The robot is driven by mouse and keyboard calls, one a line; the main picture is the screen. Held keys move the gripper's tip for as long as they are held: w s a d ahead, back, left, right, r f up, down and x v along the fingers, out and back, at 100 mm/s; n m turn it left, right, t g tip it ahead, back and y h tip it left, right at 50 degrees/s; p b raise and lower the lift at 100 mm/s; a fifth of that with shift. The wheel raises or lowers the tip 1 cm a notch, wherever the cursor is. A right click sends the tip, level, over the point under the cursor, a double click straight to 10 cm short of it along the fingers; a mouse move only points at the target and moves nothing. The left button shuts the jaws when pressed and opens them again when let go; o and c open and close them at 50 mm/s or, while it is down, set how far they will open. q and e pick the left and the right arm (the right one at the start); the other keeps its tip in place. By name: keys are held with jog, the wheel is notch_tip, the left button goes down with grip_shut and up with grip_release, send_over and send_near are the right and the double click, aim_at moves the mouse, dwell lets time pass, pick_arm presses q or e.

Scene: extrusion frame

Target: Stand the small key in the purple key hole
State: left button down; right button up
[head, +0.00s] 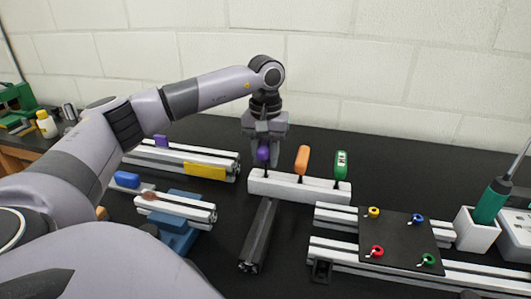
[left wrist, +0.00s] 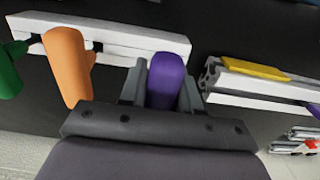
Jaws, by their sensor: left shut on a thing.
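A key with a purple handle (head: 263,153) is upright at the left end of a white block (head: 322,192). My left gripper (head: 264,143) points down and is shut on this handle. In the left wrist view the purple handle (left wrist: 166,80) sits between the two fingers (left wrist: 162,92). The key's lower end is hard to see, so I cannot tell how deep it stands in the block. A small purple piece (head: 162,141) sits on the rear left rail; I cannot make out a hole in it. My right gripper is not in view.
An orange handle (head: 302,159) and a green handle (head: 341,164) stand in the same block. A yellow piece (head: 205,170) is on the left rail. A dark bar (head: 258,238) lies in front. A black plate (head: 398,240) with coloured rings is at the right.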

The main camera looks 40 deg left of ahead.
aim_at(266, 143)
pick_arm(q)
jog(key=shift+f+b, duration=0.35)
jog(key=shift+f, duration=0.35)
jog(key=shift+f, duration=0.15)
jog(key=c, duration=0.7)
grip_release()
jog(key=shift+r, duration=3.6)
